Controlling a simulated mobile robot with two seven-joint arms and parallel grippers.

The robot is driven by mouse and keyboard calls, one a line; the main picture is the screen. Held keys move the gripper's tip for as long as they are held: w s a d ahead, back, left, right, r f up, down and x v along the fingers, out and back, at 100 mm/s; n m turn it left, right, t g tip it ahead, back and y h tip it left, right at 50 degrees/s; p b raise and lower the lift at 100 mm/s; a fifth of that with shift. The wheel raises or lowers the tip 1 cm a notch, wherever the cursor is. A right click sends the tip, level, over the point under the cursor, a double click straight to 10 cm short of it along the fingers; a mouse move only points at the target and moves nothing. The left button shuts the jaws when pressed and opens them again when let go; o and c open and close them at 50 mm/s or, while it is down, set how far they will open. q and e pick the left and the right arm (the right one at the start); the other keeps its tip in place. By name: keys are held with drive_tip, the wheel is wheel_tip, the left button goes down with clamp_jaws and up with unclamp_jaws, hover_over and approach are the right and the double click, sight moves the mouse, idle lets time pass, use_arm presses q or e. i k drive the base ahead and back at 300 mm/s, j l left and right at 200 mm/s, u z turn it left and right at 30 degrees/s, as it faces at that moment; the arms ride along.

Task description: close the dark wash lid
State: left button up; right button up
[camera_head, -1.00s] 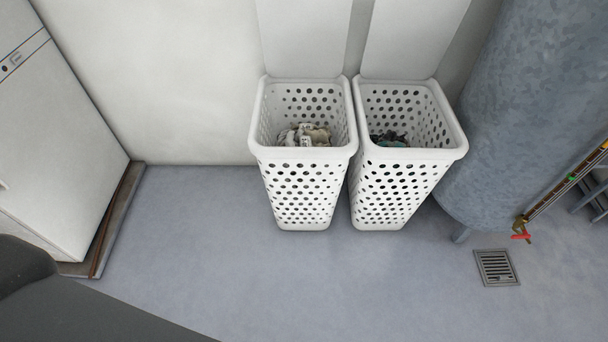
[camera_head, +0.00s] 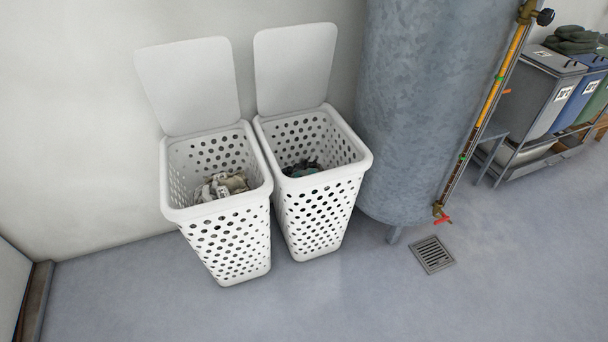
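Two white perforated hampers with hinged lids stand side by side against the wall. The right hamper (camera_head: 318,218) holds dark clothes (camera_head: 302,168), grey-black with some teal. Its lid (camera_head: 293,68) stands open, upright behind the rim. The left hamper (camera_head: 232,248) holds light beige and white clothes (camera_head: 221,186). Its lid (camera_head: 188,85) is also open and leans up toward the wall. Neither of my grippers is in view.
A large grey metal tank (camera_head: 412,110) stands close to the right of the right hamper. A pipe with a red valve handle (camera_head: 443,217) runs beside it. A floor drain (camera_head: 432,254) lies in front. Labelled bins (camera_head: 536,95) stand at far right. The front floor is clear.

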sight(293, 63)
drive_tip(key=i+j+u, duration=0.1)
drive_tip(key=i+j, duration=0.15)
drive_tip(key=i, duration=0.3)
drive_tip(key=i+j+u, duration=0.1)
drive_tip(key=i, duration=0.5)
drive_tip(key=i+j, duration=0.25)
drive_tip(key=i, duration=0.35)
drive_tip(key=j+u, duration=0.05)
